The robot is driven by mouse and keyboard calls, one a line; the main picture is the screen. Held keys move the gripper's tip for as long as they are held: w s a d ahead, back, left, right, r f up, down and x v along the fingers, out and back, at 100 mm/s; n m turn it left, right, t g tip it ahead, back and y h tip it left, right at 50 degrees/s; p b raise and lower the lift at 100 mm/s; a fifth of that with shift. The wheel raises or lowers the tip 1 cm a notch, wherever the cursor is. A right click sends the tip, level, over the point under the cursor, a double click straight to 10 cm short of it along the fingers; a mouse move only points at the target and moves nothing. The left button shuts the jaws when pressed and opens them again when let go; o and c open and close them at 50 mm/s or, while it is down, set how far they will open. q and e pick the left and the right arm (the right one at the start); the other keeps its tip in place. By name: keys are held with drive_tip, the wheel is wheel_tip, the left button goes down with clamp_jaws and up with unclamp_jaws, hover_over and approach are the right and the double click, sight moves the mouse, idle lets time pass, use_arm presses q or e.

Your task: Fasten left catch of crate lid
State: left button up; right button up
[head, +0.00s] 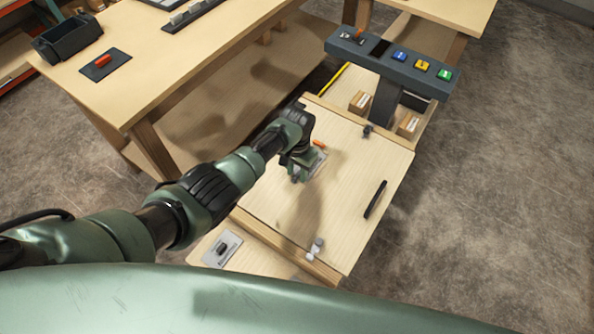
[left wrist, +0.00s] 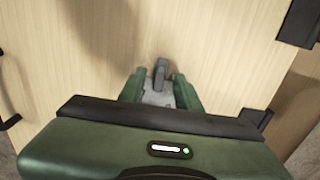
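A pale wooden panel (head: 345,190), apparently the crate lid, lies in the middle of the head view with a black bar handle (head: 375,198). My left gripper (head: 300,174) is over its left part, pointing down. In the left wrist view, my left gripper's green fingers (left wrist: 160,82) stand apart. A grey lever (left wrist: 160,73) on a light metal plate (left wrist: 157,98) shows between them, with gaps at both sides. It looks like a catch; the gripper hides much of it in the head view. Whether it is fastened I cannot tell. My right gripper is out of view.
A dark console (head: 392,62) with coloured buttons stands beyond the panel. Small cartons (head: 359,102) sit near it. An orange piece (head: 320,144) and a dark fitting (head: 367,131) are towards the panel's far side. A workbench (head: 165,45) is at left. Floor at right is clear.

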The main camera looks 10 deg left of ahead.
sight(297, 175)
use_arm(q)
drive_tip(key=shift+r, duration=0.1)
wheel_tip(297, 175, up, 8)
drive_tip(key=shift+f+p, duration=0.2)
drive_tip(key=shift+p, duration=0.35)
idle(0.3)
